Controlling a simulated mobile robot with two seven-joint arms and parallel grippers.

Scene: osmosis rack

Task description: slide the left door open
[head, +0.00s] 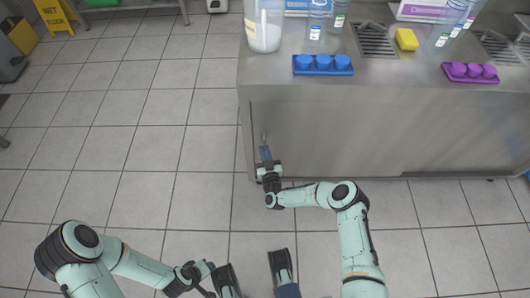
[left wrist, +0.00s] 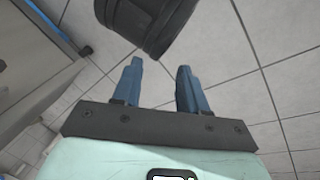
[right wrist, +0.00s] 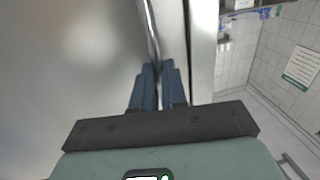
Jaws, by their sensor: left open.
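The left door (head: 310,135) is a grey metal panel in the front of the steel counter, and its surface fills the left of the right wrist view (right wrist: 70,70). Its handle (head: 264,138) is a slim upright metal bar near the door's left edge. The bar also shows in the right wrist view (right wrist: 149,30), running down between my fingers. My right gripper (right wrist: 159,82) is closed around the handle, with a finger on each side. My left gripper (left wrist: 158,85) is open and empty, low over the floor away from the counter.
The counter top (head: 390,75) holds a clear pitcher (head: 264,30), a blue rack (head: 322,65), a purple rack (head: 470,72), a yellow sponge (head: 406,39) and bottles. A yellow wet-floor sign (head: 53,14) stands far left. Tiled floor (head: 150,110) left of the counter is clear.

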